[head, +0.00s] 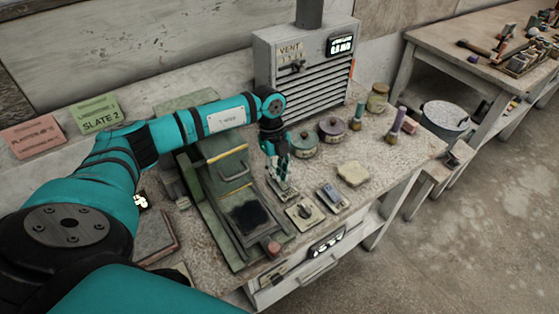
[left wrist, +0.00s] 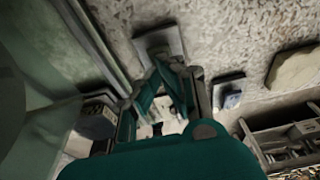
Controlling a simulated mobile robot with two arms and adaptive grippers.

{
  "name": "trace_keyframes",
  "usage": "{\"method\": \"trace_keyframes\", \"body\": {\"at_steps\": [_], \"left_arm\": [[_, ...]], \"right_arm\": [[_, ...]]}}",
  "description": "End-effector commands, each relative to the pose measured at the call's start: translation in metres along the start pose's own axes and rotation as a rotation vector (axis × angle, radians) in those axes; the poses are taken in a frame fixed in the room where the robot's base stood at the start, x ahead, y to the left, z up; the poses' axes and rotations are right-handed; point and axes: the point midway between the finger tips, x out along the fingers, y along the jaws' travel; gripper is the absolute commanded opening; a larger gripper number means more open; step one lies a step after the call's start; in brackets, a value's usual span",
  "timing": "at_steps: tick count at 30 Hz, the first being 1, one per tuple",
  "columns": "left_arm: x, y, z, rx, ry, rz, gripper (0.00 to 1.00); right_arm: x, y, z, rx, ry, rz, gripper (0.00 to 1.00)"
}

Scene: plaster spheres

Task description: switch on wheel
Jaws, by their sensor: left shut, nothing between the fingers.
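My left gripper (head: 283,181) points down over a small metal plate (head: 277,190) on the workbench, with its fingers together and nothing between them. In the left wrist view the closed fingertips (left wrist: 170,62) sit over or against a pale square plate (left wrist: 158,43); I cannot tell whether they touch it. A second plate with a dark knob (head: 304,213) and a small blue-grey switch box (head: 332,196) lie to its right. The box also shows in the left wrist view (left wrist: 229,96). A green machine (head: 222,195) with a dark pad stands to the left. I cannot make out a wheel for certain.
A louvred vent unit (head: 306,75) stands behind the gripper. Two round lidded tins (head: 332,131), a pale slab (head: 352,173), a jar (head: 377,98) and tools stand to the right. A metal bucket (head: 446,118) is beyond the bench's right end.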

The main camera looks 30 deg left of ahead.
Motion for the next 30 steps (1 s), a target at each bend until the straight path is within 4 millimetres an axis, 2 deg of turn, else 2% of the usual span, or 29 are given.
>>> {"method": "trace_keyframes", "body": {"at_steps": [12,18,30], "left_arm": [[0.004,0.000,0.002,0.001,0.003,0.000,0.00],[0.012,-0.001,0.009,-0.003,0.107,0.002,0.00],[0.008,0.000,0.002,0.001,0.099,0.004,0.00]], "right_arm": [[0.000,0.000,0.000,0.000,0.000,0.000,1.00],[0.013,0.000,0.001,-0.001,0.000,0.000,1.00],[0.004,0.000,0.000,-0.001,0.000,0.000,1.00]]}}
